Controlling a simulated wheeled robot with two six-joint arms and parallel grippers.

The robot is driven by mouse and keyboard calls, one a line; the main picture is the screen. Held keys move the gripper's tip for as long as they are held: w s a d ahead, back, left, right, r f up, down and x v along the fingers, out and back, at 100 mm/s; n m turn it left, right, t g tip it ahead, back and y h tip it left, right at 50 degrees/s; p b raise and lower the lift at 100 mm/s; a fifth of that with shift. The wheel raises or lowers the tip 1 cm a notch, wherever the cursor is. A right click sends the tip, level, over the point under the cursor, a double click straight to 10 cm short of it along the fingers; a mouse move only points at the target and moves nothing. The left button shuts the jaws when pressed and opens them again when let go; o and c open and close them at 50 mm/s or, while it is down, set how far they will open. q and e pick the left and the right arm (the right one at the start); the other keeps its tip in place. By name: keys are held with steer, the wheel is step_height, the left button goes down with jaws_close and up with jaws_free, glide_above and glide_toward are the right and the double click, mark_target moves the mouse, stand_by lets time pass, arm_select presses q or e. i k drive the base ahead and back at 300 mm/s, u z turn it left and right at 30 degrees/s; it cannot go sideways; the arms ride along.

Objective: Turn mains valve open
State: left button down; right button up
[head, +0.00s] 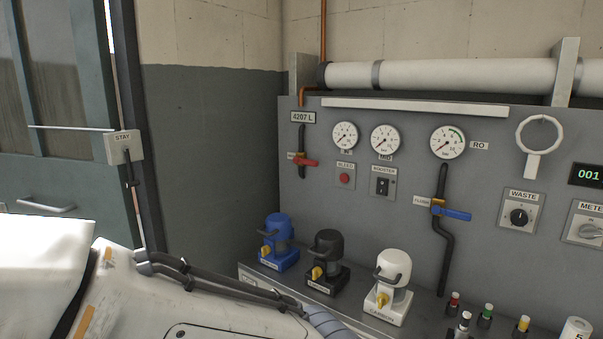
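A valve with a red lever (306,162) sits on a dark vertical pipe at the left of the grey wall panel. Its lever points right, across the pipe. The small label beside it is too small to read, so I cannot confirm it is the mains valve. A second valve with a blue lever (452,213) sits on another dark pipe further right, its lever also lying across the pipe. Neither of my grippers is in view. A white arm part with dark cables, seemingly mine, fills the lower left, well apart from both valves.
Three gauges, a red BLEED button (344,178), a BOOSTER switch (383,186) and a WASTE knob (519,217) are on the panel (330,225). Blue (278,238), black (326,258) and white (394,280) housings stand below. A teal door (60,100) is at left.

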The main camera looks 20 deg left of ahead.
mark_target(304, 161)
steer(key=z, duration=0.05)
steer(key=k, duration=0.45)
steer(key=u, duration=1.05)
steer(key=i, duration=0.65)
steer(key=u, duration=0.5)
steer(key=i, duration=0.7)
steer(key=z, duration=0.75)
steer(key=i, duration=0.7)
steer(key=z, duration=0.75)
